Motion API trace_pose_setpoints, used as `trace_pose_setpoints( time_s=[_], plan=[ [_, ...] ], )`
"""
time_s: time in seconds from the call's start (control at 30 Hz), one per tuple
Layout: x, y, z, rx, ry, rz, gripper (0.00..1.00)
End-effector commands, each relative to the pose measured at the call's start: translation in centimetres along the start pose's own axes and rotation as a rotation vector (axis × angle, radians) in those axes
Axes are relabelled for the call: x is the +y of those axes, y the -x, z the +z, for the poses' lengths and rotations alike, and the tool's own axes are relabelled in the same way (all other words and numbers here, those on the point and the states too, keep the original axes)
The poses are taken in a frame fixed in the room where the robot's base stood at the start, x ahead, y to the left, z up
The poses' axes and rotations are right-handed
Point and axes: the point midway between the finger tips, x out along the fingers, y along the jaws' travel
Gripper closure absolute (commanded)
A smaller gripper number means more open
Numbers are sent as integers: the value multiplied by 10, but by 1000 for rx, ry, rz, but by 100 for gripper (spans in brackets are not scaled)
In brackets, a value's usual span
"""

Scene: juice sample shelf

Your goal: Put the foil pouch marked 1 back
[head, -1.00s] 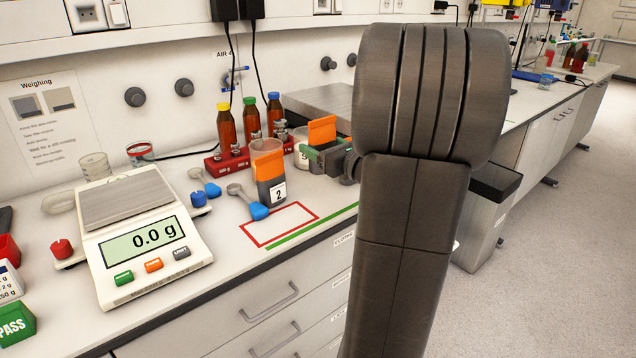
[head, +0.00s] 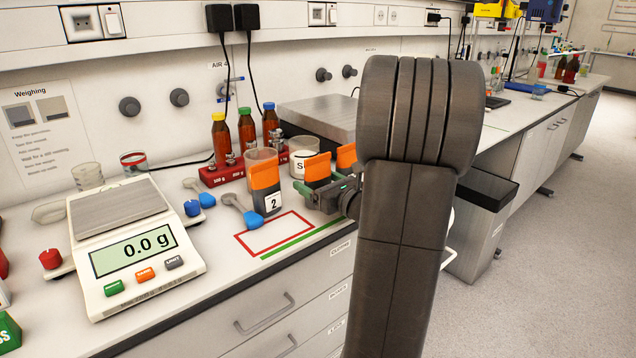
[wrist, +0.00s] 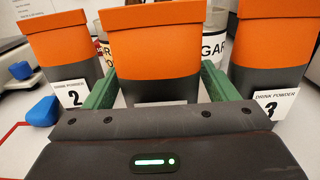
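A foil pouch (wrist: 152,55) with an orange top and dark grey body stands between the two green fingers of my gripper (wrist: 160,92) in the wrist view. The fingers appear shut on its sides; its number is hidden behind my gripper. In the head view the same pouch (head: 318,169) shows at my gripper (head: 322,192), right of the pouch marked 2 (head: 266,188). Pouch 2 also stands at the left of the wrist view (wrist: 70,50). The pouch marked 3 (wrist: 275,45) stands at the right and shows partly in the head view (head: 346,158). Whether the held pouch touches the bench is hidden.
A red-outlined rectangle (head: 273,233) on the bench is empty, with a green line (head: 302,238) in front. A balance (head: 130,245) reads 0.0 g at left.

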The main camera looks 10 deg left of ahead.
Motion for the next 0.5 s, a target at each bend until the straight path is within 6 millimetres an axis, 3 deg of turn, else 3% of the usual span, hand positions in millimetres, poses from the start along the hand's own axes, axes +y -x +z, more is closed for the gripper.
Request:
trace_pose_setpoints(
  time_s=[0.4, 0.5],
  plan=[
    [0, 0, 6, 0, 1, 0, 12],
    [-1, 14, 4, 0, 2, -3, 12]
  ],
)
